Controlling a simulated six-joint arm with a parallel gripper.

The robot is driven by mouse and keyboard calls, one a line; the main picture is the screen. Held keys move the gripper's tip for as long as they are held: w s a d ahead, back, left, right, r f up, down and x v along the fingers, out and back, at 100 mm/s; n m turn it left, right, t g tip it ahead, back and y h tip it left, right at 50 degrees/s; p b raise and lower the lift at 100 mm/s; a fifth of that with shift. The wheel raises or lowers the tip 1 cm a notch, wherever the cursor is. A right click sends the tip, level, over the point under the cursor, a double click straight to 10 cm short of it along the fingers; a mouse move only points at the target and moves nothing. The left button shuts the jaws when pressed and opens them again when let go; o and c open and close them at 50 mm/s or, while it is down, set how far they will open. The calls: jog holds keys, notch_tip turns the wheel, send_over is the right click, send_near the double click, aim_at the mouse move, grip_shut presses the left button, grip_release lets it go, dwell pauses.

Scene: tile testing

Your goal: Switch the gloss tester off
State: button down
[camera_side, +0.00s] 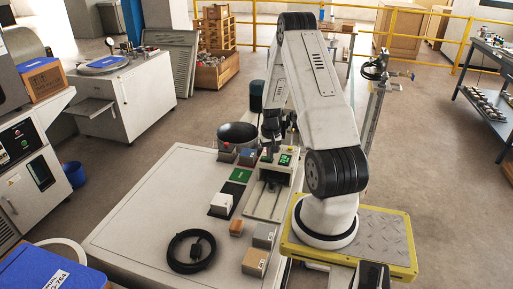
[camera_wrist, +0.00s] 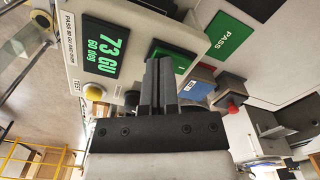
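The gloss tester (camera_side: 277,172) is a pale machine at the far right of the bench. In the wrist view its lit display (camera_wrist: 104,47) reads 73 GU, 60 deg. Its green rocker switch (camera_wrist: 172,62) sits beside the display, lit and with an "I" mark visible. A yellow TEST button (camera_wrist: 95,92) is below the display. My gripper (camera_wrist: 160,66) has its two fingers together, with nothing seen between them. Its tips overlap the lower left of the switch in this view; I cannot tell if they touch.
A green PASS plate (camera_wrist: 231,35) lies on the bench (camera_side: 150,205). A black cable coil (camera_side: 191,251), several small blocks and a dark round bin (camera_side: 238,133) are also around.

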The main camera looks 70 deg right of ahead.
dwell(0.4)
jog(key=shift+r, duration=3.4)
jog(key=w+a+r+n, duration=0.2)
jog(key=w+a, duration=0.1)
jog(key=a, duration=0.3)
jog(key=w+a+r+n+t, duration=0.1)
jog(key=w+a+r+n, duration=0.1)
jog(key=w+a, duration=0.35)
jog(key=w+a+r+n, duration=0.1)
jog(key=w+a+n, duration=0.1)
jog(key=a, duration=0.6)
jog(key=s+a+r+n, duration=0.1)
jog(key=s+a+n, duration=0.1)
jog(key=a, duration=0.8)
jog(key=s+a+r+n+t, duration=0.1)
jog(key=a+n, duration=0.3)
jog(key=a, duration=0.6)
jog(key=shift+s+r+t, duration=0.3)
jog(key=shift+s+r, duration=0.1)
jog(key=shift+r, duration=0.15)
jog(key=shift+d, duration=0.15)
